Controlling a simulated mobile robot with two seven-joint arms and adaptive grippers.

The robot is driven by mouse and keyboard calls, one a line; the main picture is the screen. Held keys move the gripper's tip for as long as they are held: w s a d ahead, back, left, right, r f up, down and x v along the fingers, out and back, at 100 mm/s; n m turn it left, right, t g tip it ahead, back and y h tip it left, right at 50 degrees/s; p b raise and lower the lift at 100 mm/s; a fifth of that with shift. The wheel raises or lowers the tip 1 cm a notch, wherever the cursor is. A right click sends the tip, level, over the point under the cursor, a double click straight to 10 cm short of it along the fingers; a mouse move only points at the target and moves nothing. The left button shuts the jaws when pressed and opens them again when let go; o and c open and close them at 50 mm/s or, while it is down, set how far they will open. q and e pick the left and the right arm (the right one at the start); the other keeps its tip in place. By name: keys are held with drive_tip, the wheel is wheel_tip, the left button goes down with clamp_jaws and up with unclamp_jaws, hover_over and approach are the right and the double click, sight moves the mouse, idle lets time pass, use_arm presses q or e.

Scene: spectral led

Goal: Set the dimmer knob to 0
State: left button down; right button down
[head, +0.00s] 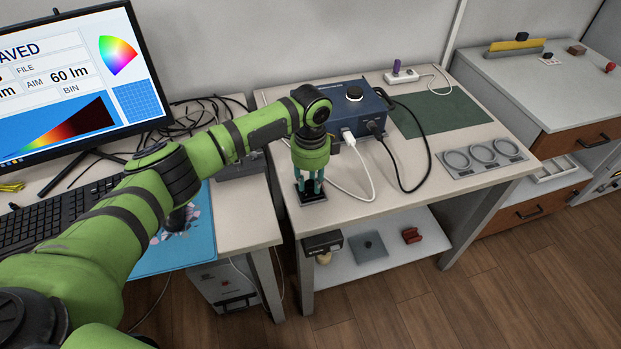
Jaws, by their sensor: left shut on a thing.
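My left gripper (312,188) points down near the table's front edge, well in front of the box and apart from the knob. It is shut on a small dark thing, mostly hidden between its fingers, at a black square base (314,199). My left forearm passes in front of the box's left part. My right gripper is not in view.
White and black cables are plugged into the box front and loop over the table. A green mat (440,113) and a grey three-ring holder (483,157) lie to the right. A monitor (60,80) and keyboard (60,218) are at left. A shelf (375,255) below holds small items.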

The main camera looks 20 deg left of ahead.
use_arm(q)
drive_tip(key=shift+d+r+n+p, duration=0.15)
drive_tip(key=shift+n+p, duration=0.15)
drive_tip(key=shift+p, duration=0.25)
drive_tip(key=n+p, duration=0.5)
drive_tip(key=p, duration=0.1)
drive_tip(key=shift+d+r+n, duration=0.1)
drive_tip(key=shift+n, duration=0.3)
drive_tip(key=n+p, duration=0.3)
drive_tip(key=shift+w+n, duration=0.1)
drive_tip(key=shift+n, duration=0.2)
drive_tip(key=n+p, duration=0.2)
drive_tip(key=n, duration=0.1)
drive_tip(key=shift+w+n+p, duration=0.15)
drive_tip(key=shift+n+p, duration=0.4)
drive_tip(key=shift+n, duration=1.25)
drive_tip(key=shift+a, duration=0.2)
drive_tip(key=c, duration=1)
unclamp_jaws()
drive_tip(key=shift+f, duration=0.2)
